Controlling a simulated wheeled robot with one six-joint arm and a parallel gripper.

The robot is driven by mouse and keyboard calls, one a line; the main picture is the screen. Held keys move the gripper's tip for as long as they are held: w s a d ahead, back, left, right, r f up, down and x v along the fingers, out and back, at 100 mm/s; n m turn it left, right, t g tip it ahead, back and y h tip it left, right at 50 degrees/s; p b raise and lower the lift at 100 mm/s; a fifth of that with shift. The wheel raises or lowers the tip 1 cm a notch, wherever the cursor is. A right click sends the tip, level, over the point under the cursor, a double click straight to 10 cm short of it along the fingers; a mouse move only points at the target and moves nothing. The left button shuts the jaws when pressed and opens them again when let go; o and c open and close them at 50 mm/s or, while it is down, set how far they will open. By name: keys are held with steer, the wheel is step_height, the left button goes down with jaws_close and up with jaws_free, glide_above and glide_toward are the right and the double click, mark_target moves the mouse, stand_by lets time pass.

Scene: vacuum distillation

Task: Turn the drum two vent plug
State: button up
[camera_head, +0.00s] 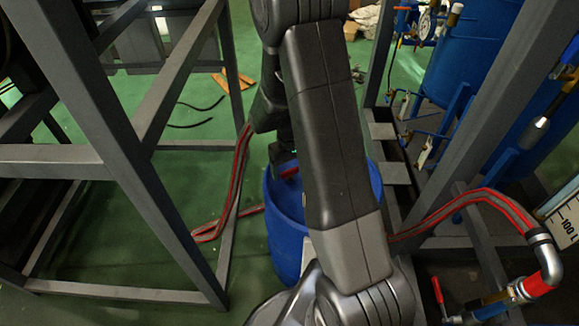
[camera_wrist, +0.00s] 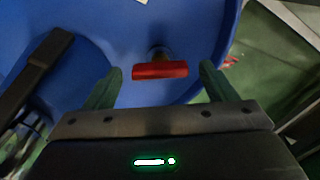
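A blue drum (camera_head: 283,232) stands on the green floor in the head view, partly hidden behind my arm. In the wrist view the drum's blue top (camera_wrist: 100,25) fills the upper part. A red vent plug handle (camera_wrist: 160,70) sits on a small brassy stem near the drum's edge. In the head view a bit of red (camera_head: 290,172) shows at the drum top. My gripper (camera_wrist: 160,85) is open, with one finger on each side of the red handle and a gap on both sides. The fingers look apart from the handle.
Grey steel frames (camera_head: 130,200) stand left and right of the drum. A grey-and-red hose (camera_head: 460,203) runs from the right towards the drum, ending near a red-handled valve (camera_head: 437,290). A blue tank (camera_head: 470,60) stands at the back right. A dark bar (camera_wrist: 45,65) crosses the wrist view's left.

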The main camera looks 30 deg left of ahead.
mark_target(289, 170)
step_height(289, 170, up, 14)
steer(key=p, duration=0.2)
stand_by(0.4)
steer(key=shift+f, duration=0.2)
step_height(289, 170, down, 14)
steer(key=shift+r+b, duration=0.15)
steer(key=shift+b, duration=0.85)
steer(key=shift+r, duration=0.15)
